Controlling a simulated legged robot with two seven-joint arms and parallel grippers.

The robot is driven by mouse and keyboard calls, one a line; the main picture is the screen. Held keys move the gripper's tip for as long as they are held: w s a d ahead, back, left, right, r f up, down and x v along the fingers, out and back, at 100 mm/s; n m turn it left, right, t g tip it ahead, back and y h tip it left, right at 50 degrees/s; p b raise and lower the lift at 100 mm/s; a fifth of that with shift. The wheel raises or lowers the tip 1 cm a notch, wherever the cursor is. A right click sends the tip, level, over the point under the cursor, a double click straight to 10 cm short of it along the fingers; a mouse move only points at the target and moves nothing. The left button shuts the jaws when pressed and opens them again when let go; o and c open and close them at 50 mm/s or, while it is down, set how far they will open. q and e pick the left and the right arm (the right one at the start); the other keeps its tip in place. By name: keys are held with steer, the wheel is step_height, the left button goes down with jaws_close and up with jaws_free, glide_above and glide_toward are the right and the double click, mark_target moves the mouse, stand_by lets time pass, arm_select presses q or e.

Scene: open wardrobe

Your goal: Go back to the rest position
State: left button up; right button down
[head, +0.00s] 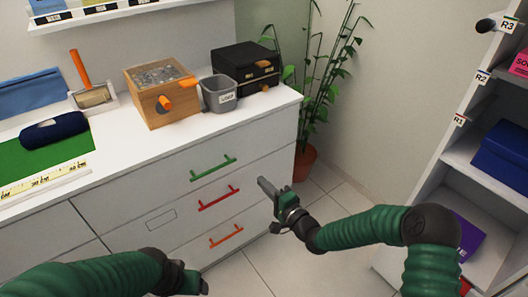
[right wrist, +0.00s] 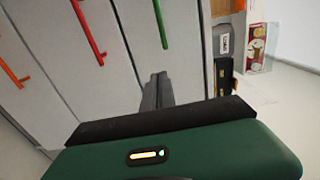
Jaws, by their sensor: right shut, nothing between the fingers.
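My right gripper (head: 265,186) is shut and empty. It is in front of the white drawer unit, to the right of the red handle (head: 218,198) and apart from it. In the right wrist view its closed fingers (right wrist: 157,88) point toward the drawer fronts. My left gripper (head: 192,282) is low at the bottom edge of the head view, dark and partly cut off; its fingers cannot be made out.
The drawers with green (head: 213,168), red and orange (head: 226,236) handles look shut. A wooden box (head: 152,106), grey bin (head: 219,96) and black box (head: 246,68) stand on top. A potted plant (head: 305,160) is behind; an open shelf (head: 480,160) is at right.

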steer(key=s+d+f+n+g+h, duration=0.6)
steer(key=s+d+n+h, duration=0.15)
steer(key=s+d, duration=0.3)
steer(key=s+d+r+n+g+h, duration=0.1)
steer(key=s+d+n+g+h, duration=0.3)
steer(key=s, duration=0.7)
steer(key=s+d+r+m+g+y, duration=0.1)
steer(key=s+d+r+g, duration=0.1)
steer(key=s+d, duration=0.6)
steer(key=w+a+p+v, duration=0.1)
steer(key=w+p+v, duration=0.1)
steer(key=p+v, duration=1)
steer(key=w+a+r+p+v, duration=0.1)
steer(key=w+p+v, duration=0.1)
steer(key=p+v, duration=1)
steer(key=shift+a+r+p, duration=0.2)
steer(key=shift+a+p, duration=0.15)
steer(key=shift+p, duration=0.5)
